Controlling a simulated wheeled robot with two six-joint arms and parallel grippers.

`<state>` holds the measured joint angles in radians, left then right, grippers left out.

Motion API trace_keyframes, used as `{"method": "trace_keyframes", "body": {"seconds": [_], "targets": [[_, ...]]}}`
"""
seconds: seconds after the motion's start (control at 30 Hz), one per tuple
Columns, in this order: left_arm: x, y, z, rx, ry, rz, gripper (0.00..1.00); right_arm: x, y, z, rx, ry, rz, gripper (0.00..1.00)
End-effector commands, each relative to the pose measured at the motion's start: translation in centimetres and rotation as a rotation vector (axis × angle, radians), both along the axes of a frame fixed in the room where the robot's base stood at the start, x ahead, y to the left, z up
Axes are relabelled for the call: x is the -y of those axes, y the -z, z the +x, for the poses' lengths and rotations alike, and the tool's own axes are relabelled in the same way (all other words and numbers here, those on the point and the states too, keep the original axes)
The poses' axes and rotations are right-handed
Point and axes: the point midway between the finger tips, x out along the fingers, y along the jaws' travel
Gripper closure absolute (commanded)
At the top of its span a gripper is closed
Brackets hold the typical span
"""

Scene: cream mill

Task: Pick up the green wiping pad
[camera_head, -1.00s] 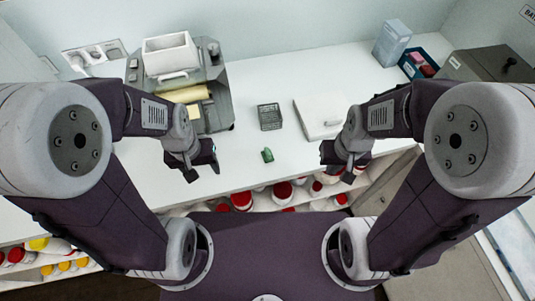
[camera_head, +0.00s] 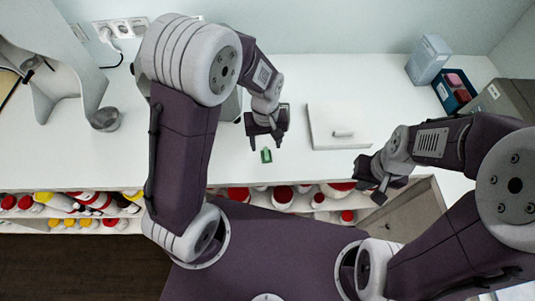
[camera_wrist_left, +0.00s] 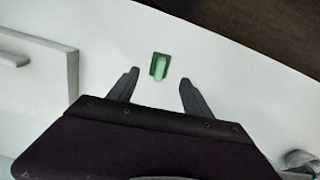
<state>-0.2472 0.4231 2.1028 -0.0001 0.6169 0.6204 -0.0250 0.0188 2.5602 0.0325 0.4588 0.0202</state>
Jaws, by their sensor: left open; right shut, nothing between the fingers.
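The green wiping pad (camera_head: 266,155) lies on the white counter near its front edge. My left gripper (camera_head: 265,146) is just behind and above it in the head view, open and empty. In the left wrist view the pad (camera_wrist_left: 159,66) lies ahead of the open fingers (camera_wrist_left: 157,82), roughly centred between them and apart from both. It has a dark green base and a lighter green raised part. My right gripper (camera_head: 368,185) is shut and empty over the counter's front edge at the right.
A white flat box with a handle (camera_head: 338,127) lies right of my left gripper. A blue tray (camera_head: 454,90) and a pale carton (camera_head: 427,59) stand at the back right. A metal cup (camera_head: 105,119) stands at the left. Shelves of bottles (camera_head: 283,195) sit below the counter. The counter left of the pad is clear.

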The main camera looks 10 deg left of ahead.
Motion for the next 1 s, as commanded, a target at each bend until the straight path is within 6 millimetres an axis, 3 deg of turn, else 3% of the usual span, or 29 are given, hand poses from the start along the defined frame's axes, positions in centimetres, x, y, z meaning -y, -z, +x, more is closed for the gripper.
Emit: {"method": "trace_keyframes", "body": {"seconds": [0.13, 0.4, 0.63, 0.87, 1.0], "targets": [[0.0, 0.7, 0.0, -0.002, 0.000, 0.000, 0.42, 0.0, -0.1, 0.0, 0.000, 0.000, 0.000, 1.00], [0.2, 5.0, -0.1, -0.001, 0.000, 0.001, 0.42, 0.0, -0.4, 0.0, 0.000, 0.000, 0.000, 1.00], [0.2, 5.3, 0.0, 0.001, 0.000, -0.001, 0.42, 0.0, -0.4, 0.0, 0.000, 0.000, 0.000, 1.00], [0.2, 5.3, 0.0, 0.001, 0.000, -0.001, 1.00, 0.0, -0.4, 0.0, 0.000, 0.000, 0.000, 1.00], [0.2, 5.2, 0.0, 0.001, 0.000, -0.001, 1.00, 0.0, -0.4, 0.0, 0.000, 0.000, 0.000, 1.00]]}}
